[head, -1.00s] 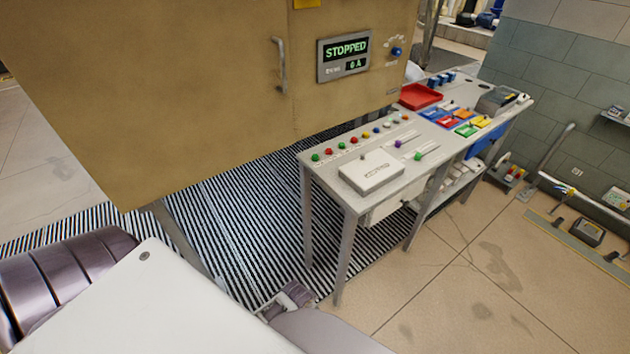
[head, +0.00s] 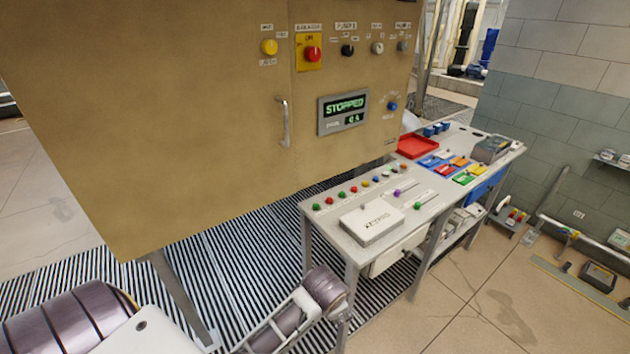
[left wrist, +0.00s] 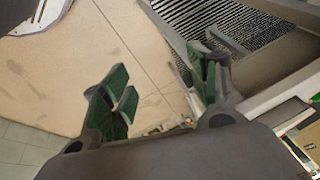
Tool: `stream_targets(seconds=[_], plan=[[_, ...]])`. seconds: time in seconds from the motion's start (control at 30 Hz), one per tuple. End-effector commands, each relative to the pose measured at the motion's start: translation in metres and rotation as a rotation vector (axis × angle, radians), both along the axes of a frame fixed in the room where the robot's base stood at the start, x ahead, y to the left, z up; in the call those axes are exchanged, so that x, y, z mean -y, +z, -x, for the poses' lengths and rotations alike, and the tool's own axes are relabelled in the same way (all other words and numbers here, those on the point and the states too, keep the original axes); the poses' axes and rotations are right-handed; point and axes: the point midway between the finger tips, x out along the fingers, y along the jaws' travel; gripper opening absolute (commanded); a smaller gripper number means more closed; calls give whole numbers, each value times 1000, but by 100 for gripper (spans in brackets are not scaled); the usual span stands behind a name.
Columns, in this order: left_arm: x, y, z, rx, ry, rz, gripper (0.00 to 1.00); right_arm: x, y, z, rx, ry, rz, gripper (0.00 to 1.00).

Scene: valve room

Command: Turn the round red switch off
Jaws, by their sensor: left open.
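The round red switch (head: 312,54) sits on a yellow plate high on the front of the tan cabinet (head: 200,130) in the head view. Small lettering above it seems to read "ON". The display (head: 343,109) below it reads "STOPPED" and "0 A". My left gripper (left wrist: 158,92) shows in the left wrist view with its green-padded fingers wide apart and nothing between them. The floor lies behind it, and the switch is not in that view. In the head view an arm of mine is low in front of the cabinet, well below the switch. My right gripper is not in view.
A yellow button (head: 269,47), a black knob (head: 347,50) and a blue knob (head: 392,106) are nearby on the cabinet. A vertical handle (head: 283,120) stands out below the switch. A grey bench (head: 340,245) with coloured buttons and a red tray (head: 418,146) stands at right.

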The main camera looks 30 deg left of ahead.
Motion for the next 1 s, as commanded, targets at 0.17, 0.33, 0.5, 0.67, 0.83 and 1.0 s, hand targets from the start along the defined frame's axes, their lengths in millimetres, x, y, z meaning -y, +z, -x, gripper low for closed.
stream_targets(seconds=[0.17,0.33,0.5,0.67,0.83,1.0], plan=[[6,31,-26,36,-103,-79,60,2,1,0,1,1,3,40],[10,53,-50,62,-194,-162,60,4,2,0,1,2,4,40],[12,74,-73,84,-277,-251,60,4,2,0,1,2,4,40],[13,93,-95,100,-350,-340,60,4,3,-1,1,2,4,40],[12,114,-119,112,-419,-440,60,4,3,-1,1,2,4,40],[10,135,-141,118,-478,-544,60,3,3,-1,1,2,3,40]])
